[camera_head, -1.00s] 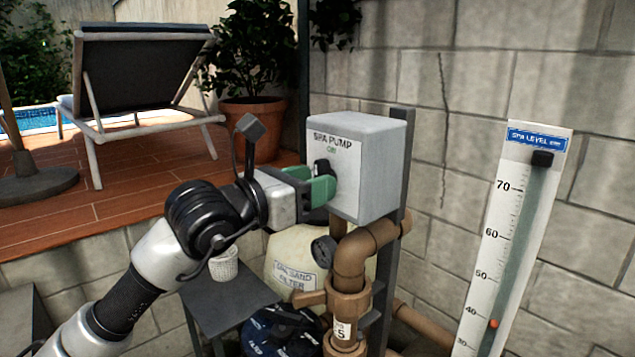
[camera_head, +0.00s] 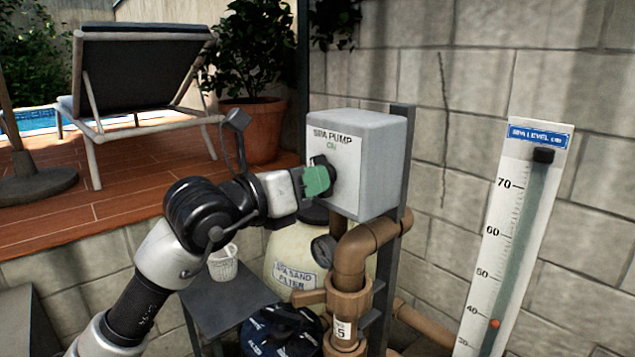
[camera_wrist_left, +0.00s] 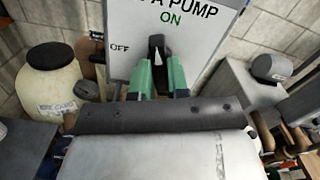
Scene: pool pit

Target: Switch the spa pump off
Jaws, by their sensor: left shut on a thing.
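The spa pump switch box (camera_head: 372,165) is a grey box on a post, with "SPA PUMP" and a green "ON" on its front face. Its black knob (camera_wrist_left: 157,46) stands about upright in the left wrist view, its end toward "ON". The "OFF" label (camera_wrist_left: 120,48) is to the knob's left. My left gripper (camera_head: 317,181) is at the front of the box, shut on the knob. Its green fingers (camera_wrist_left: 159,76) flank the knob on both sides in the wrist view. In the head view the fingers partly hide the knob. My right gripper is not in view.
Brown pipes (camera_head: 352,255) run below the box. A cream sand filter (camera_head: 290,250) stands behind them. A white cup (camera_head: 223,264) is on a small dark table (camera_head: 215,297). A level gauge (camera_head: 500,235) leans at the wall on the right. A potted plant (camera_head: 262,125) is on the deck.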

